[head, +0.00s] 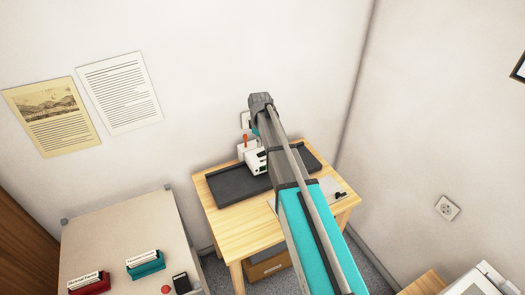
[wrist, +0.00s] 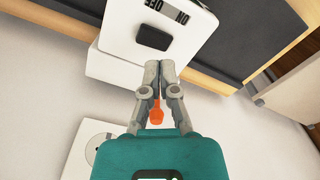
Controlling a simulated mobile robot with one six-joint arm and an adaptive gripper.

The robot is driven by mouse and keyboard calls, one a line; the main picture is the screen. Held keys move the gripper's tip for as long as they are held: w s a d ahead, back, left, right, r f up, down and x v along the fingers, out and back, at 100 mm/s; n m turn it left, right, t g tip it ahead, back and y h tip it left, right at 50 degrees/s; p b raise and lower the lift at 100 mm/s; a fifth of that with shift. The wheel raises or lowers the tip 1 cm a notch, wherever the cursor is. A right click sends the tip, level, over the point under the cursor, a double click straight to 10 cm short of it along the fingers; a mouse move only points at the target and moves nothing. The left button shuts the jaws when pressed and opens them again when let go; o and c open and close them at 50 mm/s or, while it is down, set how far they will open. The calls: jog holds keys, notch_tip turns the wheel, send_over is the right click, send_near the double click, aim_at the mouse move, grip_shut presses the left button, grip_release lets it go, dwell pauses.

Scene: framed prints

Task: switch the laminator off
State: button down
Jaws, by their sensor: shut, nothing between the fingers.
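The laminator is a long dark-grey unit (head: 240,184) on a wooden table, with a white housing (head: 256,162) at its middle. In the wrist view the white housing (wrist: 190,38) carries a black switch (wrist: 153,37) beside an upside-down ON OFF label (wrist: 167,10). Which way the switch is set I cannot tell. My gripper (wrist: 160,66) is shut and empty, its tips just below the switch in the picture, apparently apart from it. An orange part (wrist: 156,112) shows behind the fingers; it also stands up in the head view (head: 245,140). My arm hides the gripper's fingers in the head view.
A wall socket (head: 245,120) is behind the laminator. The wooden table (head: 225,222) has a grey sheet at its right. A beige cabinet (head: 125,235) with card holders stands at left. A box (head: 268,266) sits beneath the table.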

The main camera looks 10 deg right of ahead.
jog(key=shift+r+p, duration=1.2)
jog(key=shift+r, duration=0.25)
jog(key=s+m, duration=0.9)
jog(key=s, duration=1.7)
jog(key=shift+d, duration=0.45)
